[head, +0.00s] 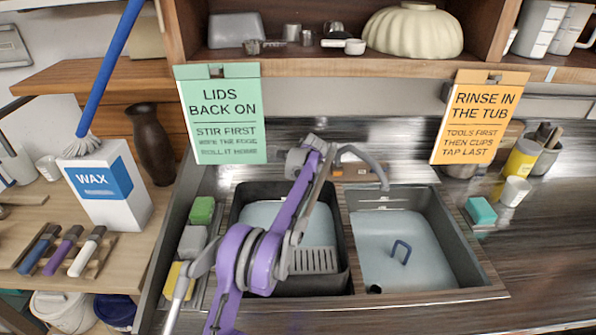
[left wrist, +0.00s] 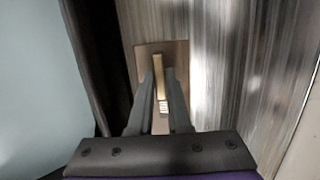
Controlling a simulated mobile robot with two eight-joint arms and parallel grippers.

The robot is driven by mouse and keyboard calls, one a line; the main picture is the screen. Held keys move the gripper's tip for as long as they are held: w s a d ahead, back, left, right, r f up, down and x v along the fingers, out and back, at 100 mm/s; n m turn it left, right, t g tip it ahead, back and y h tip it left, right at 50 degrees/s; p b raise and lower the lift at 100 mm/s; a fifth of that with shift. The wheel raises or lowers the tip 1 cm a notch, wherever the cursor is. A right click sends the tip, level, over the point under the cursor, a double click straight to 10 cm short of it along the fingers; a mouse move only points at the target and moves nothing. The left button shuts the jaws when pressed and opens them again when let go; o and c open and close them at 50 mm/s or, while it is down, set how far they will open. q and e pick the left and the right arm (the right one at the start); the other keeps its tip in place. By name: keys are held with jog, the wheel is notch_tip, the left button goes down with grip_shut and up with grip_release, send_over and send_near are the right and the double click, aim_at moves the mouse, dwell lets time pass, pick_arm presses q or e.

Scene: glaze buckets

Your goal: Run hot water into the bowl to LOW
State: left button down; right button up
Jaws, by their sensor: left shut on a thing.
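My left gripper (left wrist: 161,88) is shut on a slim tan lever (left wrist: 158,75) in the left wrist view. The lever stands in front of a small wooden plate (left wrist: 177,58). In the head view my purple left arm reaches to the back of the sink, and its fingertips are hidden. A grey curved spout (head: 372,162) ends over the back of the right basin (head: 455,262). The right basin has a pale blue inside and a dark blue loop (head: 400,251). I see no clear water stream. The left basin (head: 236,212) is partly covered by my arm. My right gripper is out of view.
A cream fluted bowl (head: 412,31) sits on the shelf above. Green (head: 219,115) and orange (head: 480,117) signs hang below it. Sponges (head: 202,210) lie left of the sink; a teal block (head: 480,211) and cups stand right. A wax box (head: 107,187) stands on the left counter.

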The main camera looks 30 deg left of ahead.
pick_arm(q)
jog(key=c, duration=0.9)
grip_release()
jog(key=shift+o, duration=0.2)
jog(key=v, duration=1.1)
jog(key=shift+b, duration=0.3)
jog(key=shift+f, duration=0.15)
